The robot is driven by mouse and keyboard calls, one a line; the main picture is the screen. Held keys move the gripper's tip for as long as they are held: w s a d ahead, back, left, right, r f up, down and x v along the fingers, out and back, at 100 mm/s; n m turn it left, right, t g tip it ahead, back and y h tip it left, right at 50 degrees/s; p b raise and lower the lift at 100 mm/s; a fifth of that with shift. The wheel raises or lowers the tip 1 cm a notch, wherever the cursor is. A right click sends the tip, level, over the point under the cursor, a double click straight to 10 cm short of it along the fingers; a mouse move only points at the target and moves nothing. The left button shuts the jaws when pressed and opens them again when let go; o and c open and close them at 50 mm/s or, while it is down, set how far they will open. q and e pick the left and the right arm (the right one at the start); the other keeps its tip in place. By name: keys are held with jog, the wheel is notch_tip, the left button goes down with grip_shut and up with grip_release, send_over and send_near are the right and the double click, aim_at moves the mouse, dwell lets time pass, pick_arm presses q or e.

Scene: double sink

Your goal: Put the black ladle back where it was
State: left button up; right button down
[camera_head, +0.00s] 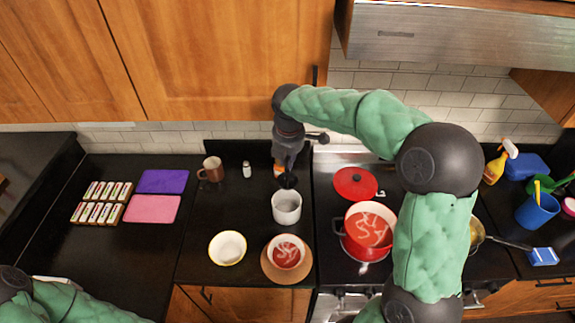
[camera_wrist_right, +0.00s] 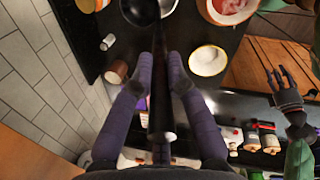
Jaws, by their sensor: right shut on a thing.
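My right gripper (camera_head: 287,165) points down over the counter, shut on the black ladle. In the right wrist view the ladle's handle (camera_wrist_right: 158,85) runs between the two fingers (camera_wrist_right: 158,75), and its bowl (camera_wrist_right: 140,10) is at the top edge. In the head view the ladle (camera_head: 287,181) is mostly hidden by the gripper; its dark lower end shows just above and behind the grey-white canister (camera_head: 287,210). I cannot tell whether they touch. My left gripper (camera_wrist_right: 279,76) shows at the right of the wrist view, fingers apart and empty.
A white bowl (camera_head: 227,248) and a bowl of red soup (camera_head: 286,252) stand in front of the canister. A brown mug (camera_head: 212,168) and white shaker (camera_head: 247,170) stand to its left. A red pot (camera_head: 368,228) and lid (camera_head: 355,184) are on the right.

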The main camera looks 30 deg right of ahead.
jog(key=w+f, duration=0.1)
jog(key=w+d+f, duration=0.1)
jog(key=f, duration=0.1)
jog(key=shift+w+d, duration=0.1)
jog(key=shift+d, duration=0.05)
notch_tip(320, 180, down, 3)
jog(key=shift+w+d+f+p, duration=0.1)
jog(key=shift+p, duration=0.35)
